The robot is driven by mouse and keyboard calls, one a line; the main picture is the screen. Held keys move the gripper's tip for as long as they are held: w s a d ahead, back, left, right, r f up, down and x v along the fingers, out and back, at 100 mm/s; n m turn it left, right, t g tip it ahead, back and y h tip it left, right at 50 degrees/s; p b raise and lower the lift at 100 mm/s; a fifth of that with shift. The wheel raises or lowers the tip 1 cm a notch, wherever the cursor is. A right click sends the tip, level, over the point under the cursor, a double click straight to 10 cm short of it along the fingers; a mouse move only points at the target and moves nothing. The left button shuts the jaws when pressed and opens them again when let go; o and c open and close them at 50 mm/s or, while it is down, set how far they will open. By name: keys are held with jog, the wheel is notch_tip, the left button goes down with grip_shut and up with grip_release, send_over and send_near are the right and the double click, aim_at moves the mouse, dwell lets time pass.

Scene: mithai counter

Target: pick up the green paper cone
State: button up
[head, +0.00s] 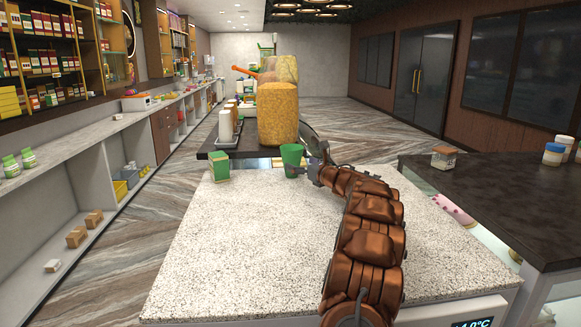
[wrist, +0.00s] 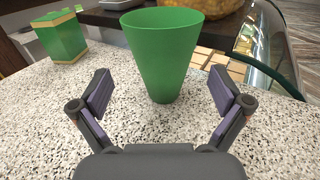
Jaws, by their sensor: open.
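The green paper cone (wrist: 163,55) stands upright on the speckled counter, wide end up, in the middle of the wrist view. In the head view the cone (head: 292,158) is near the far edge of the counter, at the end of my arm. My gripper (wrist: 163,90) is open, with its two fingers apart on the left and right of the picture and the cone ahead between them. The fingers do not appear to touch the cone. In the head view my gripper (head: 304,170) is small and partly hidden by my arm.
A green box with gold trim (wrist: 60,37) stands left of the cone; it also shows in the head view (head: 219,167). Behind are a dark counter (head: 240,150) with a large yellow container (head: 277,114) and curved glass (wrist: 268,45). The speckled counter (head: 240,240) is clear in front.

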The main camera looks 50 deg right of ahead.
aim_at(297, 160)
jog(key=shift+w+d+r+p, duration=0.15)
jog(key=shift+w+d+p, duration=0.05)
jog(key=shift+w+p, duration=0.6)
jog(key=shift+w+d+r+p, duration=0.1)
jog(key=shift+w+d+p, duration=0.1)
jog(key=shift+w+p, duration=0.55)
jog(key=shift+w+d+f+p, duration=0.1)
jog(key=shift+w+p, duration=0.1)
jog(key=shift+w, duration=0.35)
jog(key=shift+w+d+f+p, duration=0.1)
jog(key=shift+w+p, duration=0.05)
jog(key=shift+w, duration=0.35)
jog(key=c, duration=0.9)
